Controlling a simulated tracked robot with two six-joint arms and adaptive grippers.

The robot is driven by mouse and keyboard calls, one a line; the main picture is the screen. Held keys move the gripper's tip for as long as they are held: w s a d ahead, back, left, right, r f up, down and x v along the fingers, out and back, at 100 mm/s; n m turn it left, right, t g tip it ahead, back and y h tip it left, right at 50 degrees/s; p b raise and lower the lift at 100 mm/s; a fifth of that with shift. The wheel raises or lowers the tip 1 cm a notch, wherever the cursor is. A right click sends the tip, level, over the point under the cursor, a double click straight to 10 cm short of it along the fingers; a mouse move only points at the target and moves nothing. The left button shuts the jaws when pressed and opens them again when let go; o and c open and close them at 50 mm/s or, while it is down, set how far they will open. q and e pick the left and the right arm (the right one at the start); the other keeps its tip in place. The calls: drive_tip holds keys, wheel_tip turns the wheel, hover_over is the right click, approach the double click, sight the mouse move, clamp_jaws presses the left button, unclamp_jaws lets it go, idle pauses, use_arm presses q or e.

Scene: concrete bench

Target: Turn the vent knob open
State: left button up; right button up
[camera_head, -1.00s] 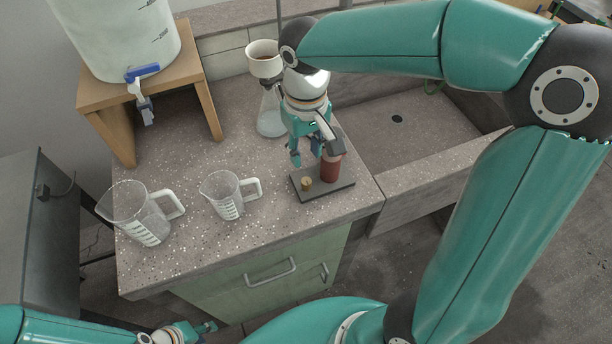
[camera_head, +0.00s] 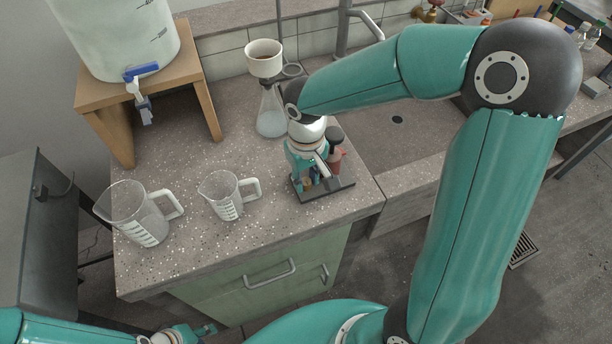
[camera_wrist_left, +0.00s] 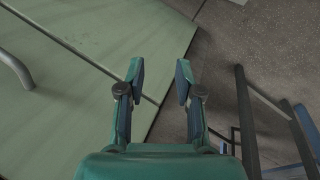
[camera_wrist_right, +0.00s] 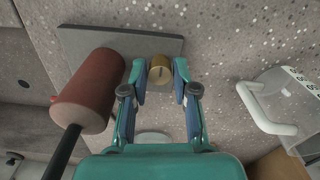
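The vent knob is a small brass cylinder (camera_wrist_right: 161,72) on a dark flat plate (camera_wrist_right: 110,45), beside a larger red cylinder (camera_wrist_right: 92,88) with a dark handle. In the head view, the plate (camera_head: 335,190) lies near the bench's front right corner, and my right gripper (camera_head: 308,183) is down at it, hiding most of the knob. In the right wrist view, my right gripper's fingers stand open on either side of the knob; firm contact cannot be made out. My left gripper (camera_wrist_left: 160,80) is open and empty, low in front of the green cabinet (camera_wrist_left: 70,100).
Two clear measuring jugs (camera_head: 140,215) (camera_head: 226,195) stand left of the plate. A flask with a funnel (camera_head: 270,110) stands behind my right gripper. A water container (camera_head: 115,40) sits on a wooden stand (camera_head: 205,90). The sink (camera_head: 400,135) is at right.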

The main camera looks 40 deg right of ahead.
sight(306, 181)
clamp_jaws()
drive_tip(key=shift+n, duration=1.6)
drive_tip(key=shift+o, duration=1.5)
unclamp_jaws()
drive_tip(key=shift+r, duration=0.1)
wheel_tip(306, 181, up, 12)
